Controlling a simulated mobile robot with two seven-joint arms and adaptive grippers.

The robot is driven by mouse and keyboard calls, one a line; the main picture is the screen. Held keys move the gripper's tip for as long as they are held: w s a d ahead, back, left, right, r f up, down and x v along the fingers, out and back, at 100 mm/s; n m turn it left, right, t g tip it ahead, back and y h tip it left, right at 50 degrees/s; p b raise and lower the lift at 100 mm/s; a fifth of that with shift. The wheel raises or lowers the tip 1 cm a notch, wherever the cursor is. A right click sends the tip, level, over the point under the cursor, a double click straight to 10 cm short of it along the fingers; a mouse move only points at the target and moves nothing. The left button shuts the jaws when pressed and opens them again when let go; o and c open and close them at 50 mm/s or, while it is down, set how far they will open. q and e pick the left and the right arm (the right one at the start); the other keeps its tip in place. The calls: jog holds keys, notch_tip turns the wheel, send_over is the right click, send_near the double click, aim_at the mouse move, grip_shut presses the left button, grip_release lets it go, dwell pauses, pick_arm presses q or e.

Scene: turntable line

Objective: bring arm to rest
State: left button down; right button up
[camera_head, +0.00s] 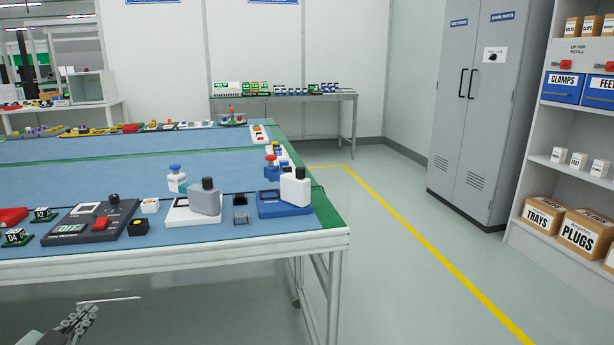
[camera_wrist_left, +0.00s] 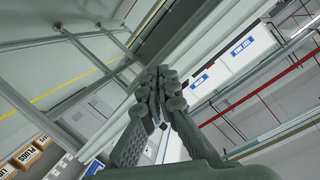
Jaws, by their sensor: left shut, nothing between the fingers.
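My left gripper (camera_head: 80,318) shows at the bottom left of the head view, low in front of the table and below its top edge. In the left wrist view its two fingers (camera_wrist_left: 158,82) meet at the tips, shut with nothing between them. It is apart from the table (camera_head: 200,262); the table's legs and underside show beyond the fingers in the wrist view. My right gripper is in neither view.
A grey cabinet (camera_head: 482,100) and shelves (camera_head: 545,150) stand at right. The floor (camera_head: 400,290) right of the table is clear.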

pick_arm(q)
jog(key=s+d+f+n+g+y, duration=0.1)
jog(key=s+f+g, duration=0.15)
jog(key=f, duration=0.35)
jog(key=s+f+n+g+y, duration=0.1)
jog(key=s+f+n+g, duration=0.1)
jog(key=s+f, duration=0.3)
jog(key=s+d+f+g+h, duration=0.3)
jog(key=s+d+f+g, duration=0.4)
jog(key=s+d+f, duration=0.7)
notch_tip(320, 180, down, 2)
jog(key=shift+s+d+f+n+g+p, duration=0.2)
jog(key=shift+s+d+n+g+p, duration=0.15)
jog(key=shift+s+d+p, duration=0.1)
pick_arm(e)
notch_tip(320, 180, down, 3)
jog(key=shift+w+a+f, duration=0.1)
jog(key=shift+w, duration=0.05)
pick_arm(q)
jog(key=shift+a, duration=0.1)
